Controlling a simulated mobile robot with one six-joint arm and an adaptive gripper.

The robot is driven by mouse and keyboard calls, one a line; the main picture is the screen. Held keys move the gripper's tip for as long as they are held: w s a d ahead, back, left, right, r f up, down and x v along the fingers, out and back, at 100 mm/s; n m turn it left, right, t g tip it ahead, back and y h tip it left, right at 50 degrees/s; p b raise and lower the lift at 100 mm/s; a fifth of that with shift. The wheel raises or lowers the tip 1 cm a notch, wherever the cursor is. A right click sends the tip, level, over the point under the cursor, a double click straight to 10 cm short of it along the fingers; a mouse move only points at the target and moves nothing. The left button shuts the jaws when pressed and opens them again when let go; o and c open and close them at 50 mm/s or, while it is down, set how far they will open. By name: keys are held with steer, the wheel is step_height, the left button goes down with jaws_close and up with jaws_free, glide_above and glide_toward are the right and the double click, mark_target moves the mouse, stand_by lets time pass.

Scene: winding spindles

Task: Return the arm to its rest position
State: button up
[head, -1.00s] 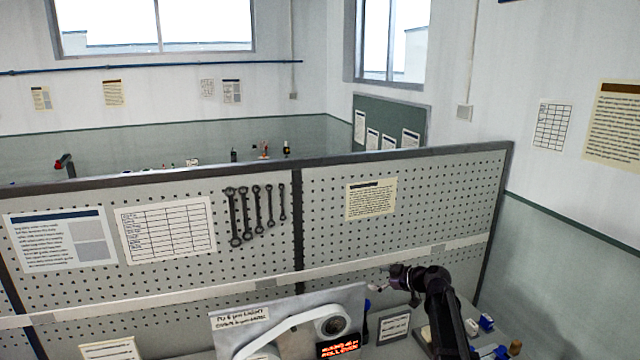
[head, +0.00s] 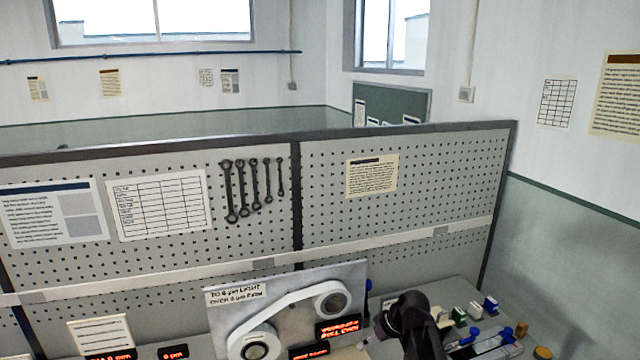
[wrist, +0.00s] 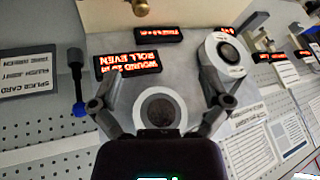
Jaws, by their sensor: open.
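My gripper (wrist: 155,108) is open and empty in the wrist view, its two fingers spread wide. In the wrist view the right-hand spindle's round roll (wrist: 160,108) shows between and beyond the fingers, and I cannot tell how far beyond. In the head view my dark arm is at the bottom right of the machine, and its fingers are hard to make out. The metal winding panel (head: 235,318) carries the right roll (head: 332,300) and the left roll (head: 255,345), with a white band running between them. A lit display (head: 338,328) reads "ROLL EVEN".
A pegboard (head: 420,180) with wrenches (head: 253,188) and papers stands behind the bench. Small blue, green and white items (head: 490,306) and a tray (head: 492,347) lie right of my arm.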

steer(key=s+d+f+m+g+h+b, duration=0.2)
steer(key=s+f+m+h+b, duration=0.3)
steer(key=s+f, duration=0.4)
steer(key=shift+s+d+m+g+b, duration=0.3)
steer(key=shift+s+d+m, duration=0.45)
steer(key=shift+s, duration=0.8)
